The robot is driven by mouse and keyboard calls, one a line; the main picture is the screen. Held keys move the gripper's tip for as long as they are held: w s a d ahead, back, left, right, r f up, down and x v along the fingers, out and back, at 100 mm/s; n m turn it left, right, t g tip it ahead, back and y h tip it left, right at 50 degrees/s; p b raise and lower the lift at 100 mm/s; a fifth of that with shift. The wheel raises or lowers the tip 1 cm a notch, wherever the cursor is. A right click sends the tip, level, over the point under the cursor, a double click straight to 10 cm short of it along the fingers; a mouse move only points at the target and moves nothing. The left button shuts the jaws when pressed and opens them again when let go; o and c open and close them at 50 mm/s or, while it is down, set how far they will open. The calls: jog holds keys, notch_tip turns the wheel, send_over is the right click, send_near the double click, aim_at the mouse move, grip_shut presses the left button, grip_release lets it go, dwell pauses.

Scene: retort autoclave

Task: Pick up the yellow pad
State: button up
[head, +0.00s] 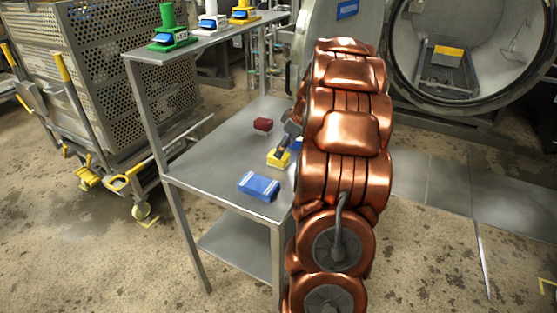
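The yellow pad (278,160) lies on the grey metal table (205,165), near its right side. My gripper (284,150) reaches down from the right, with its end at the pad's upper side. Its fingers are small and partly hidden against the pad, so I cannot tell whether they are open or shut, or whether they touch it. My copper-coloured arm hides the table's right edge.
A dark red block (263,125) sits behind the pad, and a blue pad (258,186) lies in front. A shelf (205,38) with green, white and yellow devices overhangs the table's back left. A perforated cart (125,60) stands left.

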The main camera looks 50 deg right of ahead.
jog(key=shift+a+p+x, duration=0.15)
jog(key=shift+p+x, duration=0.15)
jog(key=shift+x, duration=1)
jog(key=shift+a+p+x, duration=0.15)
jog(key=shift+p+x, duration=0.15)
jog(key=shift+x, duration=1)
jog(key=shift+r, duration=0.1)
jog(key=c, duration=1.2)
jog(key=shift+c, duration=0.2)
jog(key=shift+r, duration=0.1)
jog(key=shift+r+b, duration=0.45)
jog(key=shift+r, duration=1)
jog(key=shift+s+r, duration=0.1)
jog(key=shift+r, duration=0.2)
jog(key=shift+s+a, duration=0.6)
jog(key=shift+s, duration=0.15)
jog(key=s+a+b, duration=0.1)
jog(key=s+a, duration=0.1)
jog(key=s, duration=0.1)
jog(key=s+a+r+b, duration=0.1)
jog(key=s+a, duration=0.2)
jog(key=s, duration=0.1)
jog(key=s+a, duration=0.3)
jog(key=s, duration=0.1)
jog(key=shift+s+a+r+b, duration=0.1)
jog(key=shift+a+r+b, duration=0.1)
jog(key=shift+b, duration=0.2)
